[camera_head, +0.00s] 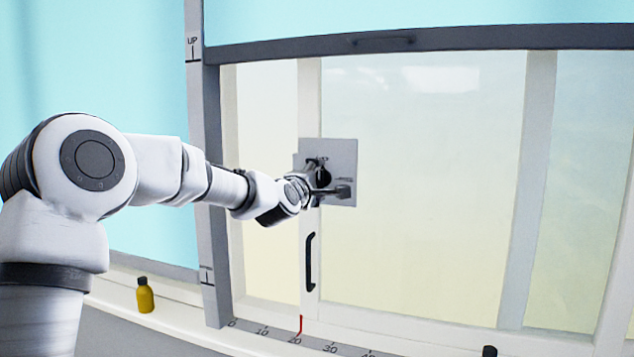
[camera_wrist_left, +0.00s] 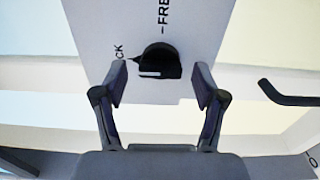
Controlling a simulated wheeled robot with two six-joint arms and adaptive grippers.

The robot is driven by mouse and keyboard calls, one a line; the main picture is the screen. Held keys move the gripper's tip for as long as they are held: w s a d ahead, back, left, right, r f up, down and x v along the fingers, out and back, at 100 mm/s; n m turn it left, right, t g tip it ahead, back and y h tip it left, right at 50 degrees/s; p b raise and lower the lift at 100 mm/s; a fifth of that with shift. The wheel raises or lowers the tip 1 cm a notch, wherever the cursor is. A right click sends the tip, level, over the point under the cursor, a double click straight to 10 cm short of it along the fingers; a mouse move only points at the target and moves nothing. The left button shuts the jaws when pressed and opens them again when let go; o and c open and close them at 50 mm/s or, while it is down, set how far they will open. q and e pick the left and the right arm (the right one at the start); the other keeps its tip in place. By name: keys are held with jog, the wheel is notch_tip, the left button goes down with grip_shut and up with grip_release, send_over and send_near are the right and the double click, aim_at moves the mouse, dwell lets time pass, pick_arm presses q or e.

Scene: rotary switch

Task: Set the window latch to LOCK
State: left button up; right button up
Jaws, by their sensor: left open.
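The window latch is a dark round knob (camera_wrist_left: 158,60) on a grey plate (camera_head: 343,160); the plate also shows in the left wrist view (camera_wrist_left: 95,25). Lettering reading "CK" is at the knob's left and "FRE" above it, both partly cut off or hidden. A small dark wedge sticks out on the knob's left side, towards "CK"; I cannot tell for sure whether it is the pointer. My left gripper (camera_head: 322,188) is at the plate. It is open, its fingers (camera_wrist_left: 160,84) either side of the knob, with visible gaps. My right gripper is out of view.
A black handle (camera_head: 310,262) is below the plate on the window's upright frame. A yellow bottle (camera_head: 145,295) stands on the sill at left. A scale strip (camera_head: 265,329) with a red marker (camera_head: 300,325) runs along the bottom. A grey rail (camera_head: 430,39) crosses the top.

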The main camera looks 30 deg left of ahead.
pick_arm(q)
jog(key=v, duration=0.7)
jog(key=shift+s, duration=0.25)
jog(key=shift+w, duration=0.1)
